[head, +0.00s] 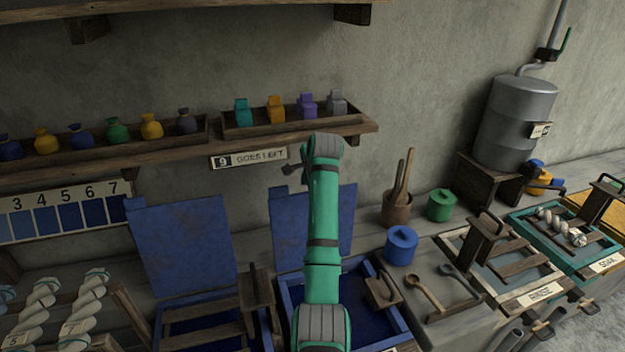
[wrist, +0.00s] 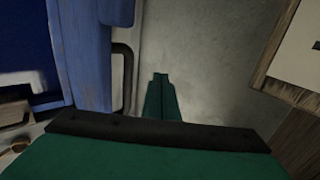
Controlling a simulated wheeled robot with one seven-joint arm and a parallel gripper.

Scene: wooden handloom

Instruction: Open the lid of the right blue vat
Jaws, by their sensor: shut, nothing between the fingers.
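The right blue vat (head: 402,328) stands below and behind my green arm in the head view, its inside dark blue. Its blue lid (head: 335,225) stands upright at the back, partly hidden by my arm. In the wrist view a blue panel (wrist: 88,50), likely this lid, fills the left, with a dark bar handle (wrist: 123,75) along its edge. My gripper (wrist: 160,76) is shut and empty, its green fingers just right of the handle and apart from it in the picture, with grey wall behind. In the head view the fingertips are not clear.
The left blue vat's lid (head: 182,245) also stands upright. The shelf (head: 370,127) with jars and its label board (head: 248,158) are close to my arm's upper end. A blue pot (head: 401,247) and a wooden spoon (head: 425,295) lie to the right.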

